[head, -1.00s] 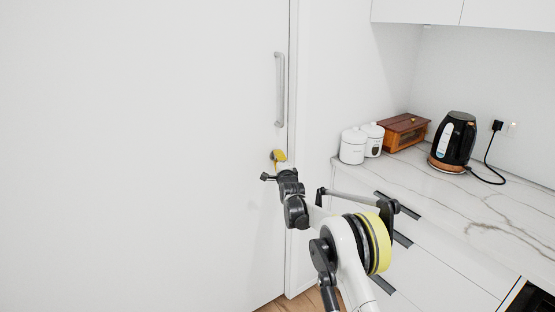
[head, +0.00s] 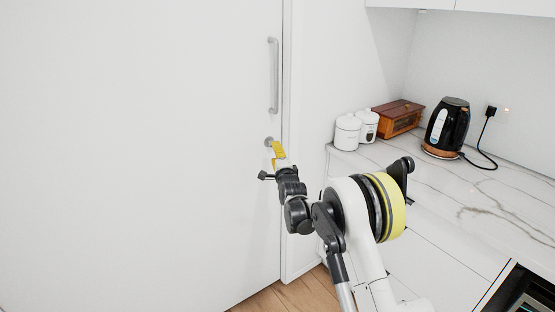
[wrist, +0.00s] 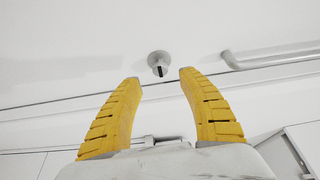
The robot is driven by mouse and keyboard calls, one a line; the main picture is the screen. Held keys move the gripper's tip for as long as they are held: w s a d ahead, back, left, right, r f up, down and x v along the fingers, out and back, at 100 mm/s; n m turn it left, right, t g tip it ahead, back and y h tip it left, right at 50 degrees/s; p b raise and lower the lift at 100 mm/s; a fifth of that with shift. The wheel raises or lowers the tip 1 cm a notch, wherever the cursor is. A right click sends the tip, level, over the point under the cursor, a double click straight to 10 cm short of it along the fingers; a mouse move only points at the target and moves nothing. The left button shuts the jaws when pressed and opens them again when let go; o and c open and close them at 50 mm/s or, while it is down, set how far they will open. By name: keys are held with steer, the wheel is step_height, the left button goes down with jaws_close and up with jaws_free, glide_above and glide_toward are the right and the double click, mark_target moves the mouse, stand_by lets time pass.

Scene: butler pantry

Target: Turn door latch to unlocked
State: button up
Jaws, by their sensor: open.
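The door latch (wrist: 159,62) is a small round grey knob with a dark slot, seen ahead of and between my fingertips in the wrist view. In the head view the latch (head: 269,142) sits on the white door (head: 140,150) near its right edge, below the long grey handle (head: 273,76). My gripper (wrist: 157,80) has two yellow ridged fingers, spread apart with nothing between them. In the head view my gripper (head: 277,149) is just beside the latch and slightly below it. The fingers look apart from the latch in the wrist view.
A marble counter (head: 480,185) stands to the right with white canisters (head: 348,132), a wooden box (head: 398,117) and a black kettle (head: 447,125). Drawers lie below it. The wooden floor (head: 290,297) shows between door and counter.

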steer(key=shift+s+d, duration=0.25)
steer(key=shift+s, duration=0.9)
steer(key=shift+s+d, duration=0.2)
steer(key=shift+s, duration=0.9)
